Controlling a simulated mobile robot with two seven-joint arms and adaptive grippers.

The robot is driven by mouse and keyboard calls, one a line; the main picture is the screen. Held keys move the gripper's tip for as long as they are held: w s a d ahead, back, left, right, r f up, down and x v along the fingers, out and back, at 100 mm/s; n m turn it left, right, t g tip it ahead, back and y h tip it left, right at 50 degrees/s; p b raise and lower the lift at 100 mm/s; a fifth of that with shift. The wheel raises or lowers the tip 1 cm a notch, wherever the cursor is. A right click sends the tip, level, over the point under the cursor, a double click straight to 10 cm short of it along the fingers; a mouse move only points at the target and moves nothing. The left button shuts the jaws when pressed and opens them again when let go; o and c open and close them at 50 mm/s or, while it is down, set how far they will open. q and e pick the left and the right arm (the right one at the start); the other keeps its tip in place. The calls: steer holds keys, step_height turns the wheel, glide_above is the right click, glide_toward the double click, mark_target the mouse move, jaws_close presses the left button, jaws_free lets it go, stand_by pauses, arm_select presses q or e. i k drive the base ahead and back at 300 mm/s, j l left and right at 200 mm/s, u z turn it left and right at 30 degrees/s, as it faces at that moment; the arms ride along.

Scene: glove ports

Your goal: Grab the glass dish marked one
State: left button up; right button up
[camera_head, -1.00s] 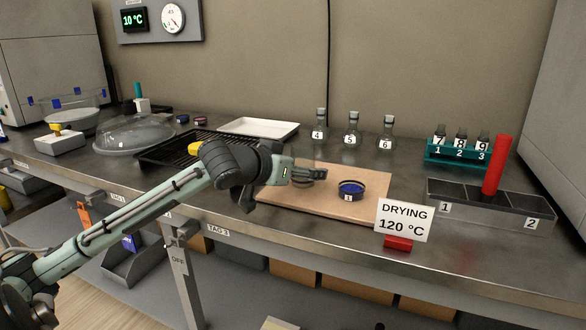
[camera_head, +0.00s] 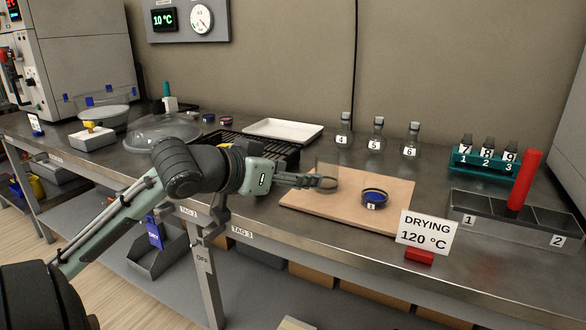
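A small round glass dish with a blue rim (camera_head: 374,197) sits on the tan board (camera_head: 300,205). It carries a small white label on its front, too small to read surely. My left gripper (camera_head: 327,184) reaches in from the left over the board, left of the dish and apart from it. Its fingers look parted, with nothing seen held between them. Two more small dishes, one bluish (camera_head: 208,118) and one reddish (camera_head: 226,120), stand far back; no marks on them can be read. My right gripper is not in view.
A faint clear upright object (camera_head: 327,168) stands at or behind my fingertips. A drying sign (camera_head: 427,232) stands at the front edge, right of the board. Labelled flasks (camera_head: 378,135) stand behind; a divided bin (camera_head: 480,222) with a red cylinder (camera_head: 524,180) is right.

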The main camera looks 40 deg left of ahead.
mark_target(372, 198)
steer(key=k, duration=0.35)
steer(key=k+j+u, duration=0.45)
steer(key=k+l, duration=0.05)
steer(key=l, duration=0.05)
